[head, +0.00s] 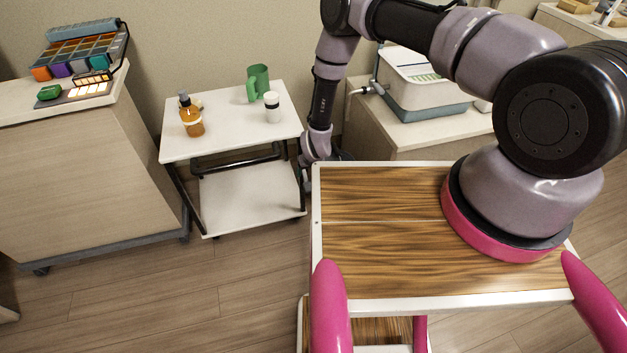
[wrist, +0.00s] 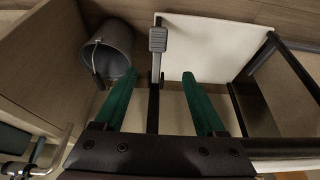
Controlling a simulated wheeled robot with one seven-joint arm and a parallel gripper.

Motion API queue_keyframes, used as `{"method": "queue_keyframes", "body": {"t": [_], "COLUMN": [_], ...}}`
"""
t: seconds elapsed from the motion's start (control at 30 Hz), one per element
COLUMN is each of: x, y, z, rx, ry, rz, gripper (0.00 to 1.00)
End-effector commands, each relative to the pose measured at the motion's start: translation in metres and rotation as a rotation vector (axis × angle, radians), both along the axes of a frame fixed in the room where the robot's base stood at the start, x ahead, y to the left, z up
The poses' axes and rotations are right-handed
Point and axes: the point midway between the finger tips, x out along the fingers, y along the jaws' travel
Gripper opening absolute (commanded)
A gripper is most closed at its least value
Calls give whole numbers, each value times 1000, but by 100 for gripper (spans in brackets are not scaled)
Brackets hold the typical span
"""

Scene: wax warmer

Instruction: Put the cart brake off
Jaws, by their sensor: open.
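The cart (head: 250,190) is a two-shelf white trolley with a dark frame, left of my arm in the head view. Its lower white shelf seems to show in the wrist view (wrist: 215,50). A grey ridged pedal (wrist: 158,39) on a thin stem, likely the cart brake, stands upright in the wrist view. My gripper (wrist: 158,75) is open and empty, its two green fingers spread on either side of the stem. Contact with the stem cannot be told. In the head view my gripper is low at the cart's right side, mostly hidden.
A grey bucket (wrist: 108,52) is left of the fingers. Cabinets (head: 80,170) flank the cart. Floor (head: 180,300) in front is clear.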

Motion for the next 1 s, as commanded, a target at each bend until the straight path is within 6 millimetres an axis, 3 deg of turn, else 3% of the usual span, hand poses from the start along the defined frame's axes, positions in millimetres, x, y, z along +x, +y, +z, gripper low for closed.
{"method": "queue_keyframes", "body": {"t": [0.2, 0.7, 1.0], "x": [-10, 21, 28], "y": [-2, 6, 8], "z": [-26, -103, -118], "rx": [-14, -14, -13], "ry": [1, 0, 1], "rz": [5, 7, 7], "gripper": [72, 72, 72]}}
